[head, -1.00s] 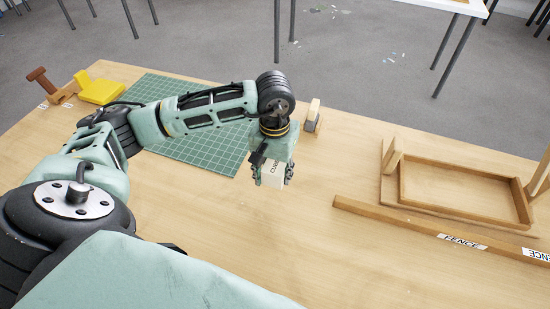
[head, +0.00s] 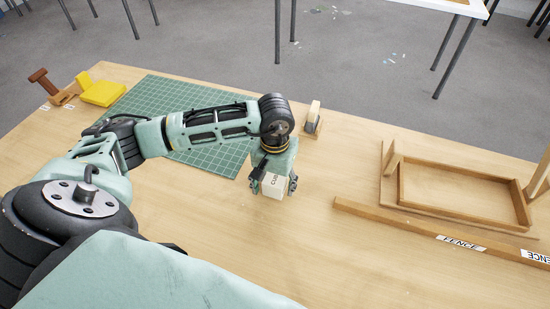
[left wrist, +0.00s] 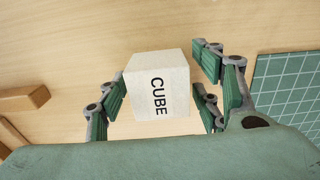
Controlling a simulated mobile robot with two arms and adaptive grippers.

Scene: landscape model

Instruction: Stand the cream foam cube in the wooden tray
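The cream foam cube (head: 274,186), marked CUBE, is between the fingers of my left gripper (head: 274,182) in the head view. The wooden tray (head: 455,169) is at the right of the table, low-walled and empty. My left gripper is well to the left of it. My right gripper is not in view.
A wooden bar labelled FENCE (head: 400,220) lies in front of the tray, and wooden uprights stand at its sides. A small wood-and-grey object (head: 313,120) stands behind the gripper. A green grid mat (head: 200,157) lies left. The front table is clear.

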